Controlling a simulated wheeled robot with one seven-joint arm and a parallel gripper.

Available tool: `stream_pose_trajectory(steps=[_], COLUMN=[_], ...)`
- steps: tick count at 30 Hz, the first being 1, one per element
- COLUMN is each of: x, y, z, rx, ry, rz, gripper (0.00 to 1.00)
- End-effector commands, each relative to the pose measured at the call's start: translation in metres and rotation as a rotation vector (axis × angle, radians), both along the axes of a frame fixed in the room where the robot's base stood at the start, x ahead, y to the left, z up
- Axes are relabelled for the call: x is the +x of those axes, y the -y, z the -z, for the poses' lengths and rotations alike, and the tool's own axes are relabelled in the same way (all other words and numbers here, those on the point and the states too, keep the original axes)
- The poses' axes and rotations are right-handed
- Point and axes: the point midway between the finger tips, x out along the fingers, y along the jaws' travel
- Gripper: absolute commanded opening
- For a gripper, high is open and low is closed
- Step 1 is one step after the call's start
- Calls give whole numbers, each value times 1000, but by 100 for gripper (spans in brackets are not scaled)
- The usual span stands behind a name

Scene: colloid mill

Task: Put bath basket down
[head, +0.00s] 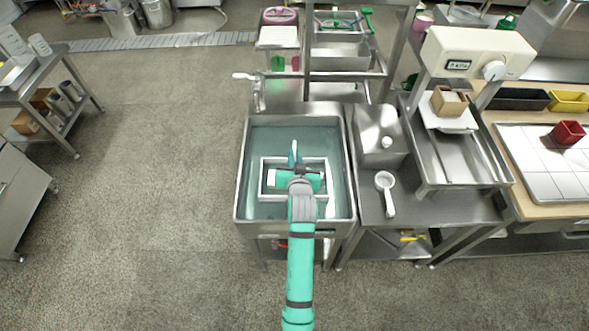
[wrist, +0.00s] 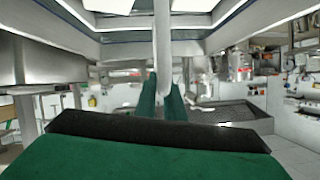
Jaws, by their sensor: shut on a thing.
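The bath basket (head: 265,163) is a pale rectangular frame. In the head view it is within the outline of the steel bath (head: 240,200), which holds blue-green liquid (head: 340,140). My gripper (head: 294,153) is over the basket, with my arm reaching in from the front. In the wrist view my gripper's green fingers (wrist: 162,95) are shut on a pale upright bar, the basket's handle (wrist: 162,45). My gripper and wrist hide the basket's middle. I cannot tell whether the basket hangs above the liquid or rests in it.
To the bath's right are a steel counter with a white scoop (head: 385,190) and a scale (head: 470,60) bearing a brown box (head: 448,102). Behind it is a rack with a sink (head: 340,55). Floor (head: 160,180) to the left is open.

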Motion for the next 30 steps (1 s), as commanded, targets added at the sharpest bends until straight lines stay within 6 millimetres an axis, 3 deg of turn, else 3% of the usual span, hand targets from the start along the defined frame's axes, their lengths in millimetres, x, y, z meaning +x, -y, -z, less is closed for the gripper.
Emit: stream_pose_trajectory(steps=[8, 16, 27, 30], x=[1, 0, 0, 0], y=[0, 0, 0, 0], z=[16, 47, 51, 53], rx=[1, 0, 0, 1], ry=[2, 0, 1, -3], rz=[0, 0, -1, 0], gripper=[0, 0, 0, 28])
